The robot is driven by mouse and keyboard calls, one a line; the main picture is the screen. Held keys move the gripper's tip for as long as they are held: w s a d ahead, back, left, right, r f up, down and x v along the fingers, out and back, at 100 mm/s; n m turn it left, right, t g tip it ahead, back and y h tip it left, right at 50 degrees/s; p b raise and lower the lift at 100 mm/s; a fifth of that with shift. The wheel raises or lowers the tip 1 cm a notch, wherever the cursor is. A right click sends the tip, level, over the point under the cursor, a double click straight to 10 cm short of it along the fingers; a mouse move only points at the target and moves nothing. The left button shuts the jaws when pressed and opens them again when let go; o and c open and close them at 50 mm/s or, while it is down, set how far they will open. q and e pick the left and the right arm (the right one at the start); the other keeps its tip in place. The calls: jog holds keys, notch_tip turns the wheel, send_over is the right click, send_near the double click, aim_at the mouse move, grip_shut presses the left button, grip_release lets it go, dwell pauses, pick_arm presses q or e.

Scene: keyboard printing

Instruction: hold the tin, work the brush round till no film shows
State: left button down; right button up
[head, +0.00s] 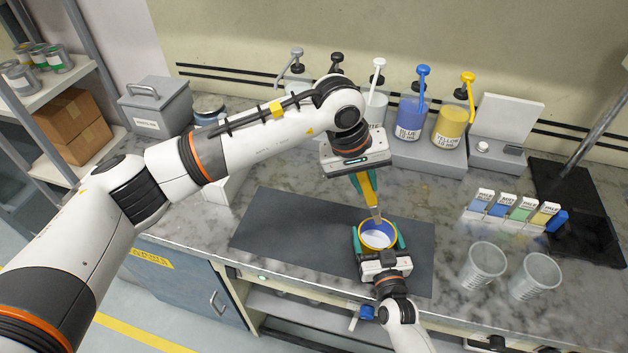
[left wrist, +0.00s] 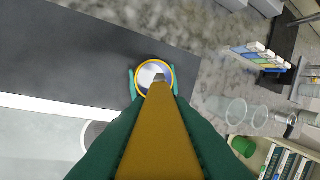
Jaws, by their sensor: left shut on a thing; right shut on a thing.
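The tin (head: 364,246) stands over the dark mat, with a yellow rim, blue on its inner wall and a pale, whitish bottom. My right gripper (head: 379,243) comes from the front and is shut on the tin, one green finger on each side. My left gripper (head: 366,186) is above it, shut on the brush (head: 370,192), which has a yellow handle. The brush's tip is at the tin's far rim; I cannot tell whether it touches the wall. The left wrist view shows the brush handle (left wrist: 158,140) large, pointing at the tin (left wrist: 140,87), with blue inside at right.
The dark mat (head: 290,225) is mostly bare left of the tin. Two clear cups (head: 484,265) stand to the right. Pump bottles (head: 410,118) line the back, and a row of labelled coloured blocks (head: 512,209) sits at right. A grey lidded box (head: 155,105) is at left.

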pick_arm(q)
jog(key=shift+d, duration=0.65)
jog(key=shift+f, duration=5.15)
jog(key=shift+s+a, duration=0.1)
jog(key=shift+s, duration=0.05)
